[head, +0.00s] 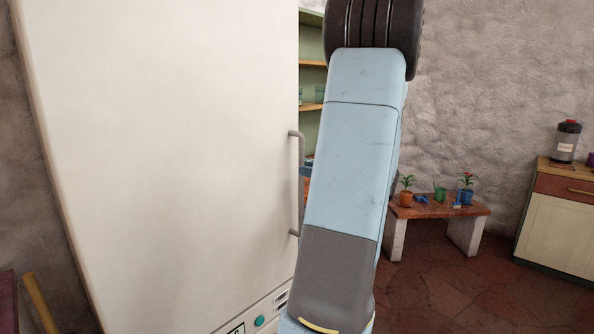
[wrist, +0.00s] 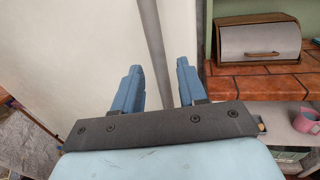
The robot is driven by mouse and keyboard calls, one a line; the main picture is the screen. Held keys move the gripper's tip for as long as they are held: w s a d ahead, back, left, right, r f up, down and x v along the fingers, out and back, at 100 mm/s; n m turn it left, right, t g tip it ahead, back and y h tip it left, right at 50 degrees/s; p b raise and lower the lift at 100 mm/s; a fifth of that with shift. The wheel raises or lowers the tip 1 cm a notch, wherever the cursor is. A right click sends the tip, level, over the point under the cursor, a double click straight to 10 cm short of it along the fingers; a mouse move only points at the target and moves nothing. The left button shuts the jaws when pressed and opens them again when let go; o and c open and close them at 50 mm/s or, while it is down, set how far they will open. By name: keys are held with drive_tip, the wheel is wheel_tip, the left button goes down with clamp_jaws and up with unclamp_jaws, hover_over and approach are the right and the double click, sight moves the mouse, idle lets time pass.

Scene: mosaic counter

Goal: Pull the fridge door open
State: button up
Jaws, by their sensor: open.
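The fridge door (head: 165,150) is a large cream-white panel filling the left half of the head view, and it looks shut. Its grey vertical bar handle (head: 301,185) is on the door's right edge, close beside my arm. In the wrist view the door (wrist: 80,50) is behind my gripper and the handle (wrist: 153,40) runs down between my two blue fingers. My gripper (wrist: 158,72) is open, with a gap on both sides of the bar. I cannot tell how deep the bar sits between the fingers. My arm hides the gripper in the head view.
A low bench (head: 440,209) with potted plants and a cabinet (head: 560,215) stand farther right. Tiled floor between them is clear.

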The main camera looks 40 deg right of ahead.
drive_tip(key=shift+x, duration=1.8)
clamp_jaws()
